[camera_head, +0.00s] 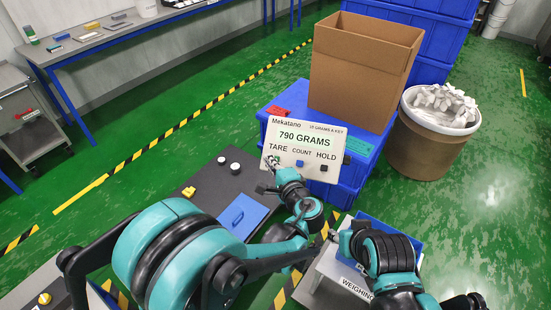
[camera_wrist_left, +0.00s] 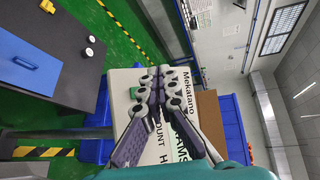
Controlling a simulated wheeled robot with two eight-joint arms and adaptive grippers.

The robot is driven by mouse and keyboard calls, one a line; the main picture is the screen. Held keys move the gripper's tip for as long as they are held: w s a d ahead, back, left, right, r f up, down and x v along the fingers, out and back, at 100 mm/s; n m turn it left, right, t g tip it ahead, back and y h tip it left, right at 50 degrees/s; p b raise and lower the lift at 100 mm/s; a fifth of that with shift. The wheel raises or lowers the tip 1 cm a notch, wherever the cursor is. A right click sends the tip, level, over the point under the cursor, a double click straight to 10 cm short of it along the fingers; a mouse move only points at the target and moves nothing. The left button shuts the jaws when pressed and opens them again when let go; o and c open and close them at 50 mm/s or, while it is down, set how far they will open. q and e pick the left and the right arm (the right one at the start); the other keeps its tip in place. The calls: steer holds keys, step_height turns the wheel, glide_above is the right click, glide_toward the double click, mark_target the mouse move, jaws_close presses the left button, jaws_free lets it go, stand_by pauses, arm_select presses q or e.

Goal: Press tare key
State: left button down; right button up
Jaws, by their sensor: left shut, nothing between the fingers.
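The white indicator panel (camera_head: 335,140) reads "790 GRAMS" and has the words TARE, COUNT and HOLD above a row of keys. The blue count key (camera_head: 299,163) and the dark hold key (camera_head: 323,167) show clearly. My left gripper (camera_head: 268,163) is shut and empty, its tips at the panel's left end below TARE. It covers most of the tare key, so contact cannot be told. In the left wrist view, the shut fingers (camera_wrist_left: 163,78) lie in front of the panel (camera_wrist_left: 128,82), hiding part of it. My right gripper (camera_head: 336,235) is low by the weighing station; its fingers are unclear.
The panel stands against blue crates (camera_head: 285,98) with an open cardboard box (camera_head: 360,75) on top. A brown drum (camera_head: 425,145) filled with white pieces stands right. A dark cabinet with a blue plate (camera_head: 243,215) and knobs lies left of the panel.

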mark_target(276, 159)
arm_select(q)
steer(key=shift+w+f, duration=0.1)
steer(key=w+d+f+b, duration=0.1)
steer(key=w+f+b, duration=0.3)
steer(key=w+f, duration=0.2)
steer(key=shift+d+b, duration=0.35)
stand_by(1.4)
steer(key=shift+w+d+f+b, duration=0.1)
steer(key=shift+w+f+b, duration=0.1)
steer(key=shift+f+b, duration=0.1)
steer(key=shift+w+f, duration=0.25)
stand_by(0.7)
steer(key=shift+r, duration=0.15)
steer(key=shift+s+r, duration=0.45)
steer(key=shift+s, duration=0.1)
